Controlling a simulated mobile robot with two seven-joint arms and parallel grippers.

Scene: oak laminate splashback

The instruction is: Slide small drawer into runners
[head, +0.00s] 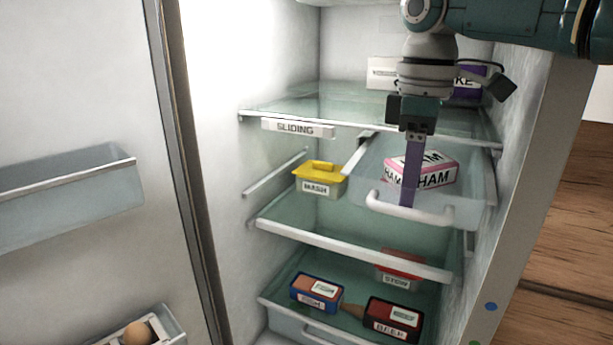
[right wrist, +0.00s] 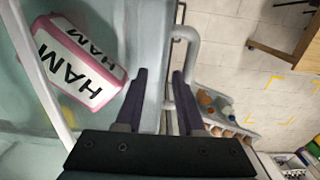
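The small drawer (head: 455,205) is a clear tray with a white bar handle (head: 385,203) at the right side of the fridge, below the upper glass shelf. A pink and white HAM pack (head: 425,172) lies in it. My right gripper (head: 410,200) points down at the drawer's front. In the right wrist view its fingers (right wrist: 160,75) stand apart, astride the drawer's front wall (right wrist: 153,40), near the handle (right wrist: 192,60). I cannot tell whether they touch the wall. A pale runner (head: 368,140) shows at the drawer's left; the right one is hidden. My left gripper is out of view.
A yellow-lidded MASH tub (head: 320,180) stands just left of the drawer. A SLIDING label (head: 297,128) is on the upper shelf's edge. Lower down are a red STEW tub (head: 400,268) and other packs (head: 317,291). The open door with a bin (head: 65,185) is at left.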

